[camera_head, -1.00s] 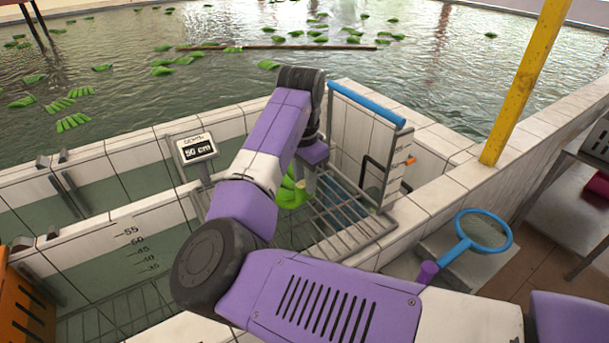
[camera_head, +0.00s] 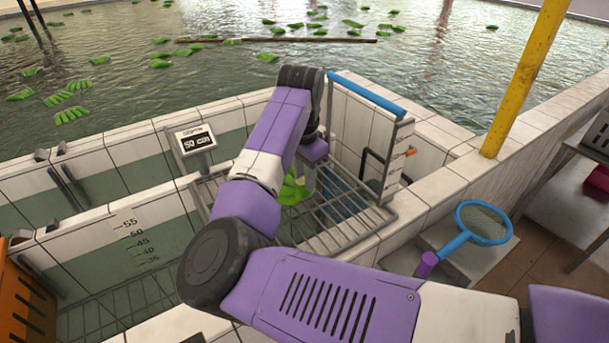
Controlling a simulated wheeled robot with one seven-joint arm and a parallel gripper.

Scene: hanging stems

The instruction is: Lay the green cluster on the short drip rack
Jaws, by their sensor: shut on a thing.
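The green cluster (camera_head: 291,190) shows just left of my gripper (camera_head: 305,184), over the drip rack (camera_head: 348,225) of grey metal bars. Part of the cluster is hidden behind my purple and white arm. My gripper is shut on the cluster, with its fingers mostly hidden from this view. I cannot tell whether the cluster touches the bars. The right part of the rack is bare.
A panel with a blue top bar (camera_head: 366,95) stands behind the rack. A depth display (camera_head: 195,141) stands left of it. A blue-rimmed net (camera_head: 484,223) lies on the right ledge. A yellow post (camera_head: 527,80) rises behind. Green clusters float in the pool (camera_head: 240,84).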

